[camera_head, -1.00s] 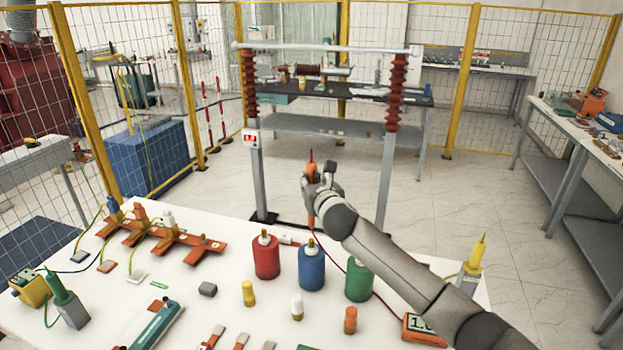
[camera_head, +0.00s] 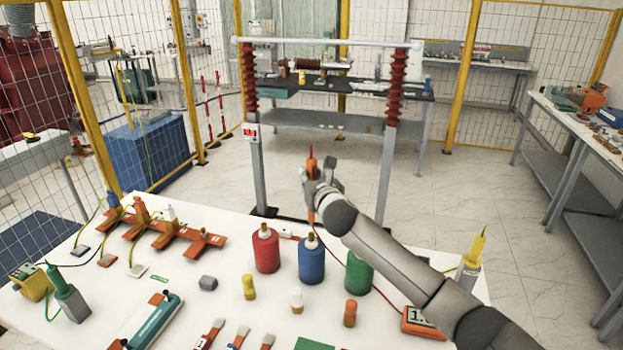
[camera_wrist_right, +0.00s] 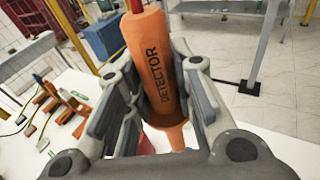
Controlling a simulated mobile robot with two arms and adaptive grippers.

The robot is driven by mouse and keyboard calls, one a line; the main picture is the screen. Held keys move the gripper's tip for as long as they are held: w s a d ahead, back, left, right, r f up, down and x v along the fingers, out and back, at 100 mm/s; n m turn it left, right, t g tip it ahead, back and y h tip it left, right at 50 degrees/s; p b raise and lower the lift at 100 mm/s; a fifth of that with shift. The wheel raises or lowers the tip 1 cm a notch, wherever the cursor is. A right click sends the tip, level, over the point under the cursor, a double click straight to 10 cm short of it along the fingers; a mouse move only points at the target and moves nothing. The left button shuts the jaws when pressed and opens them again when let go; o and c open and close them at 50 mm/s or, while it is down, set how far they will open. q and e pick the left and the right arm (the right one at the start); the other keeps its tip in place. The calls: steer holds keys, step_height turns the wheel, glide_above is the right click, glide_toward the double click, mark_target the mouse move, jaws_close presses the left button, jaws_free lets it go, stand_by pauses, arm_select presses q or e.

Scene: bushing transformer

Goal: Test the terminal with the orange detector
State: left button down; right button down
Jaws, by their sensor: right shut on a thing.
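My right gripper (camera_head: 322,180) is shut on the orange detector (camera_wrist_right: 152,65), whose body reads "DETECTOR" in the right wrist view. The detector is held upright with its tip up, above the far edge of the white table. A red cable hangs from it and runs down towards an orange meter box (camera_head: 424,322) at the table's right. Behind stands a frame with two red ribbed insulators (camera_head: 396,90) and a white horizontal bar (camera_head: 325,45) across the top. The detector's tip is apart from the bar in the head view. Which part is the terminal I cannot tell. My left gripper is not in view.
Red (camera_head: 265,248), blue (camera_head: 311,260) and green (camera_head: 358,272) bottles stand on the white table (camera_head: 200,320) under my right arm. An orange rail with several terminals (camera_head: 165,232) lies at left. Yellow-framed mesh fencing surrounds the area. Floor right of the frame is clear.

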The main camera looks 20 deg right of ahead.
mark_target(313, 166)
steer(key=shift+f, duration=0.25)
steer(key=shift+f+b, duration=0.45)
steer(key=shift+f, duration=0.85)
stand_by(1.3)
steer(key=shift+r, duration=0.15)
step_height(313, 166, up, 2)
steer(key=shift+r+p, duration=0.2)
steer(key=shift+p, duration=1.05)
steer(key=shift+r, duration=2.25)
